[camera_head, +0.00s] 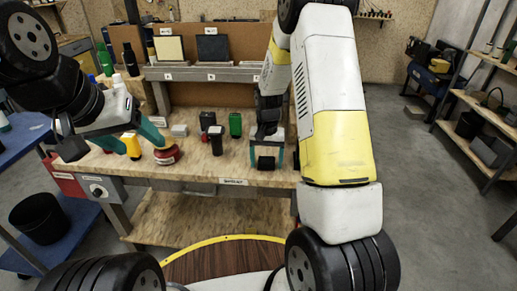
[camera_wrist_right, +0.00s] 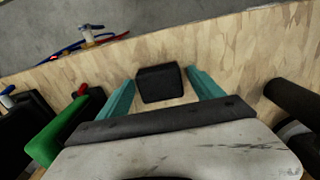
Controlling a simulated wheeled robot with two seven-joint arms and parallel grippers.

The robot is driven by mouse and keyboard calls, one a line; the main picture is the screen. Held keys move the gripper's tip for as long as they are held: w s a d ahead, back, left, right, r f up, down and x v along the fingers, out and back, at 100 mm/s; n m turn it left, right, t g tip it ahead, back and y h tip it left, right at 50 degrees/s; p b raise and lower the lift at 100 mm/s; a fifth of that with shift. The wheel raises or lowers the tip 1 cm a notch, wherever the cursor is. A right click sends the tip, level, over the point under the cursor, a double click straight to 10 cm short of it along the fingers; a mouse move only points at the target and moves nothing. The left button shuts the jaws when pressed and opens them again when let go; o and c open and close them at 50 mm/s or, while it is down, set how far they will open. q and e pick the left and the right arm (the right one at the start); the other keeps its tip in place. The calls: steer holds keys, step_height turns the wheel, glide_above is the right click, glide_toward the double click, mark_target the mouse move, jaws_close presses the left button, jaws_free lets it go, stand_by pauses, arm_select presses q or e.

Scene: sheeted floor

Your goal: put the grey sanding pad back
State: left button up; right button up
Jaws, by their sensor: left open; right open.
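A dark grey block (camera_head: 266,162), which may be the sanding pad, sits on the wooden bench near its front edge. In the right wrist view the same block (camera_wrist_right: 160,83) lies between the teal fingertips of my right gripper (camera_wrist_right: 160,76), with gaps on both sides. My right gripper (camera_head: 267,154) is open and points down at it. A lighter grey block (camera_head: 179,130) lies further left on the bench; I cannot tell for certain which is the pad. My left gripper (camera_head: 138,138) is open over the bench's left part, close to a yellow item (camera_head: 132,146).
A red round tool (camera_head: 166,153) stands beside my left gripper. Black (camera_head: 215,139) and green (camera_head: 235,125) containers stand left of my right gripper. Behind is a grey ledge (camera_head: 205,72) holding a yellowish panel (camera_head: 169,49) and a dark panel (camera_head: 212,48). Bench space in front of the containers is clear.

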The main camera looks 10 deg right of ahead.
mark_target(267, 159)
step_height(267, 159, up, 12)
steer(key=s+r+n+t+y, duration=0.2)
steer(key=s+r+t, duration=0.1)
steer(key=s+r, duration=1)
steer(key=s+a+r+n+t, duration=0.1)
steer(key=s+a+r+t, duration=0.1)
steer(key=s, duration=0.9)
steer(key=shift+r+n+t, duration=0.4)
steer(key=shift+r+t, duration=0.2)
steer(key=shift+r, duration=0.45)
steer(key=shift+s+a, duration=0.1)
steer(key=shift+a, duration=0.1)
